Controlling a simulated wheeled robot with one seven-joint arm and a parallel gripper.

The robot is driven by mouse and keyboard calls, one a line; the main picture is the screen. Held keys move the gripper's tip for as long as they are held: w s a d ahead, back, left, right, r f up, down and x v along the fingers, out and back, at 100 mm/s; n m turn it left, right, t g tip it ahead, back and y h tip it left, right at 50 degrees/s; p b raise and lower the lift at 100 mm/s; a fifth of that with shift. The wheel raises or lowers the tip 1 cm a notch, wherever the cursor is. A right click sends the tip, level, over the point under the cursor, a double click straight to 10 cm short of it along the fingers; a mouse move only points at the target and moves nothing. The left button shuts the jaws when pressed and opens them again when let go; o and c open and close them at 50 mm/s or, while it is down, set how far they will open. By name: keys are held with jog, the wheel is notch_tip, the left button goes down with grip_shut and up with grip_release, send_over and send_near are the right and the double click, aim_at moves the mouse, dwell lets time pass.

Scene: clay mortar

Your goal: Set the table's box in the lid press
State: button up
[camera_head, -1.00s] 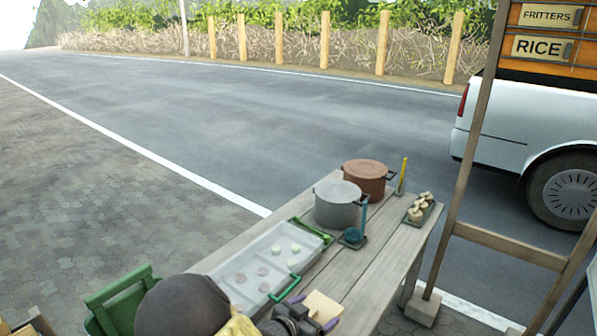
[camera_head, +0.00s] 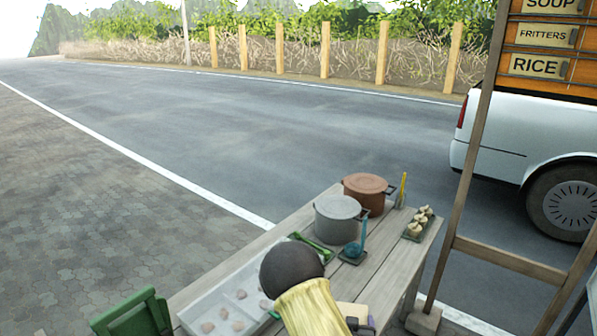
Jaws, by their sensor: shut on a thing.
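A small cream box (camera_head: 351,309) shows low in the picture, over the near right part of the wooden table (camera_head: 388,262). My dark round arm joint and yellow-covered arm link hide much of the gripper. I cannot tell whether the box touches the table. I cannot make out a lid press in this view.
A white tray (camera_head: 190,312) with pale pieces lies left of my arm. A grey pot (camera_head: 338,222), brown pot (camera_head: 366,190), blue ladle (camera_head: 356,246) and small tray of pale items (camera_head: 418,226) stand farther back. A wooden post (camera_head: 472,165) rises at right.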

jog(key=s+f+n+y, duration=0.1)
jog(key=s+d+f+y, duration=0.1)
jog(key=f, duration=0.1)
jog(key=shift+s+f+n+p, duration=0.1)
jog(key=shift+f+n+p, duration=0.2)
jog(key=shift+n+p, duration=0.1)
jog(key=shift+s+f+y, duration=0.3)
jog(key=shift+s+f, duration=0.05)
